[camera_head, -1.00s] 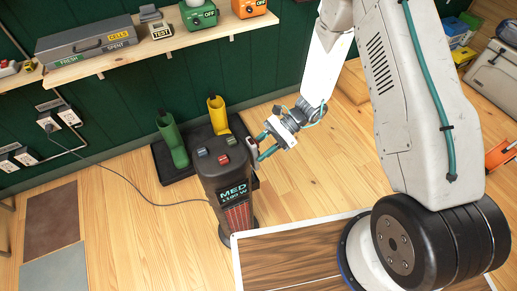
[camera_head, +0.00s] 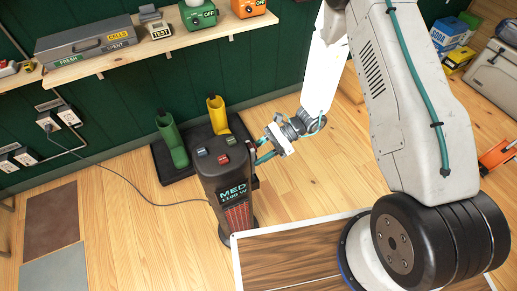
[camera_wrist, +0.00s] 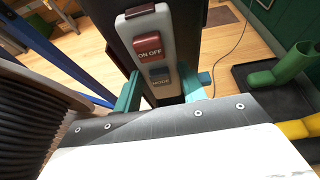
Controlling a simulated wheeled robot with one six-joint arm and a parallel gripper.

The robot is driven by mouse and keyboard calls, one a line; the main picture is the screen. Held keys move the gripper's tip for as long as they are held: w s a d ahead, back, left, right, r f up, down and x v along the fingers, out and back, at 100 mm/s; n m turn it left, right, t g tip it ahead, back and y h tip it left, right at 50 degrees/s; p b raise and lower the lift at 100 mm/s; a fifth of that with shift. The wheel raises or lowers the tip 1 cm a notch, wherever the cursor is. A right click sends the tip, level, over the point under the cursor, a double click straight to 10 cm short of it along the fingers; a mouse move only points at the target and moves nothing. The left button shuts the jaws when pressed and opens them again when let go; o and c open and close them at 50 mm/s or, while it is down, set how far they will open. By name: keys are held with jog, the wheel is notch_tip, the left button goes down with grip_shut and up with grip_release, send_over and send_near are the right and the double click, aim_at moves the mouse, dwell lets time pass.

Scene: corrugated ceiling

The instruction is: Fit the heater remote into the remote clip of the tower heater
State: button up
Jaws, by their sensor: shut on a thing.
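The dark tower heater (camera_head: 222,190) stands upright on the floor, with a "MED 1100 W" display and a red grille on its front. My gripper (camera_wrist: 163,92) is shut on the heater remote (camera_wrist: 155,60), a pale remote with a red ON OFF button and a blue button below it. The teal fingers are at the remote's two sides near its lower end. In the head view my gripper (camera_head: 257,158) is beside the heater's right side. The remote is mostly hidden there. Dark edges show around the remote's top and left; I cannot tell whether it sits in the remote clip.
A cord (camera_head: 150,202) runs from the wall outlet to the heater. A shelf (camera_head: 180,43) hangs above. Open wooden floor lies right of my gripper.

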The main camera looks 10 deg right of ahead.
jog(key=shift+f, duration=1.65)
notch_tip(320, 180, down, 7)
jog(key=shift+r, duration=0.15)
dwell(2.5)
jog(key=o, duration=1.2)
jog(key=shift+c, duration=0.2)
jog(key=v, duration=0.7)
jog(key=shift+d, duration=0.35)
